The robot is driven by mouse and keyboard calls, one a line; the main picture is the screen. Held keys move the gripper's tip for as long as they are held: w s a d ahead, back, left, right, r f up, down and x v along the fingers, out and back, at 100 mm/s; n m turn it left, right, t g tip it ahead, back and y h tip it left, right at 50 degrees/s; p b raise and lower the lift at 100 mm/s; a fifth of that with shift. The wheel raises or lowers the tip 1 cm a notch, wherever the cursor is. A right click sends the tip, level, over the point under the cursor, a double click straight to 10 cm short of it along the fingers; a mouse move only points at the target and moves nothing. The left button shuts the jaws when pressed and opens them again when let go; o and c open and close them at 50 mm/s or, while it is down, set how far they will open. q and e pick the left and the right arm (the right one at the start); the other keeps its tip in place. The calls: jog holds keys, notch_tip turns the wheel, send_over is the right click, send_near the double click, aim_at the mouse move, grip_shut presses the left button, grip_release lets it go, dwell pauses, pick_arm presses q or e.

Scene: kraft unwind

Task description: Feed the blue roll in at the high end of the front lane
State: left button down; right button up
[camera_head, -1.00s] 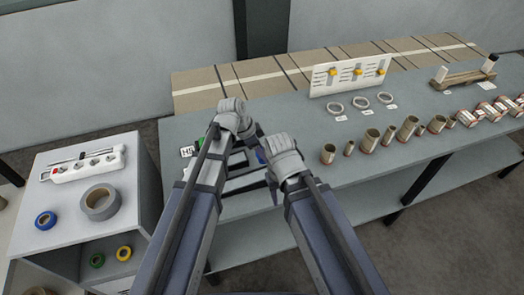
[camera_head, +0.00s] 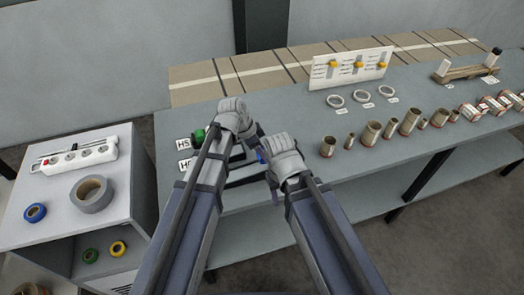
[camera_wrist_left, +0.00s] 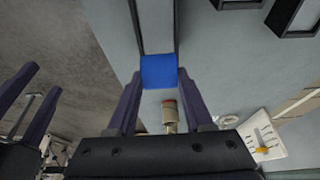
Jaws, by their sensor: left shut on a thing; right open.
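The blue roll (camera_wrist_left: 159,72) is between the fingers of my left gripper (camera_wrist_left: 158,80) in the left wrist view. It lies at the near end of a grey, dark-edged lane (camera_wrist_left: 157,25); whether it touches the lane is unclear. In the head view only a small blue patch of the roll (camera_head: 262,157) shows between my two hands. My left gripper (camera_head: 245,130) is shut on it. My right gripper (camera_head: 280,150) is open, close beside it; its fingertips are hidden. The lanes (camera_head: 243,181) are mostly covered by my arms.
A green roll (camera_head: 198,137) stands by the H5 label (camera_head: 183,143). A cabinet (camera_head: 140,185) with tape rolls stands at left.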

pick_arm(q)
jog(key=shift+f+b, duration=0.3)
jog(key=shift+f, duration=0.2)
jog(key=shift+f+b, duration=1.1)
grip_release()
jog(key=shift+r, duration=0.1)
dwell(0.6)
notch_tip(320, 180, up, 8)
jog(key=p, duration=0.8)
jog(key=shift+r+p, duration=0.25)
jog(key=shift+p, duration=0.15)
jog(key=shift+f, duration=0.1)
